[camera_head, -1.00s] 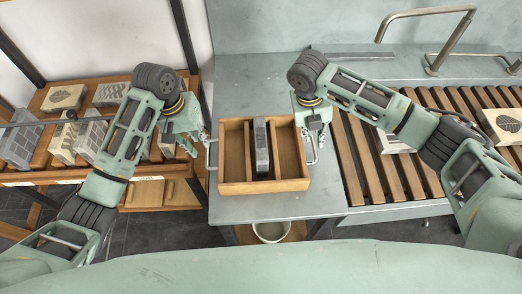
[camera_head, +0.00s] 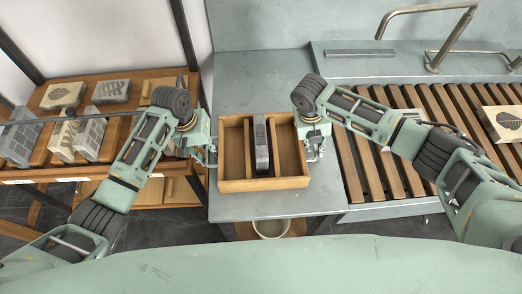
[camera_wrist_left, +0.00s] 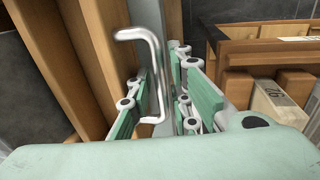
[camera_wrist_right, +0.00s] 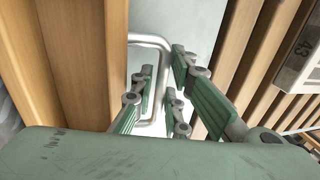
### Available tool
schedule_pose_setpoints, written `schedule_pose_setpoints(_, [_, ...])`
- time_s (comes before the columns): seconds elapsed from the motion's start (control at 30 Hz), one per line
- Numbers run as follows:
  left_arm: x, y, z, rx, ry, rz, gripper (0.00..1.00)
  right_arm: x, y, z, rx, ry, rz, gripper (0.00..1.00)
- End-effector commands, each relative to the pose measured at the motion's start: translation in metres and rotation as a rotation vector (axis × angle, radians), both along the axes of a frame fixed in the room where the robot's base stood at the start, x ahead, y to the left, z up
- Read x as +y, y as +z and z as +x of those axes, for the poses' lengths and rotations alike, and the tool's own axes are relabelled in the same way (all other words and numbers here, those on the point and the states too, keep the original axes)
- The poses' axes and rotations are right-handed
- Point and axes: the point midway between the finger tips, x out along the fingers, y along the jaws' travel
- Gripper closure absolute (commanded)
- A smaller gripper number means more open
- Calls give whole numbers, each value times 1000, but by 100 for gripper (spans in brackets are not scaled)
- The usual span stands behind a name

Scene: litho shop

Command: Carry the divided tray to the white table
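The divided tray (camera_head: 235,185) is a wooden box with compartments, resting on a grey-green bench. A dark grey block (camera_head: 261,145) stands in its middle compartment. A silver handle projects from each side. My left gripper (camera_head: 208,150) is at the left handle; in the left wrist view the handle (camera_wrist_left: 155,75) passes between its spread fingers. My right gripper (camera_head: 314,148) is at the right handle; in the right wrist view the handle (camera_wrist_right: 160,60) lies between its spread fingers. Neither gripper visibly clamps its handle. I cannot identify a white table.
A wooden rack (camera_head: 35,172) with several patterned stone blocks stands at the left. A slatted wooden rack (camera_head: 375,180) adjoins the bench (camera_head: 235,90) on the right, with metal tubing (camera_head: 450,40) behind it. The bench behind the tray is clear. A pale bucket (camera_head: 271,228) sits below the front edge.

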Motion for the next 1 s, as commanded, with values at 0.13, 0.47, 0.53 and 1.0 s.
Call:
schedule_pose_setpoints(0.13, [0, 0, 0, 0, 0, 0, 88, 0, 0, 0, 0, 0, 0, 92])
schedule_pose_setpoints(0.47, [0, 0, 0, 0, 0, 0, 100, 0, 1, 0, 0, 0, 0, 100])
schedule_pose_setpoints(0.53, [0, 1, 0, 0, 0, 0, 100, 0, 1, 0, 0, 0, 0, 100])
schedule_pose_setpoints(1.0, [0, 1, 0, 0, 0, -1, 100, 0, 1, 1, -1, -1, 1, 100])
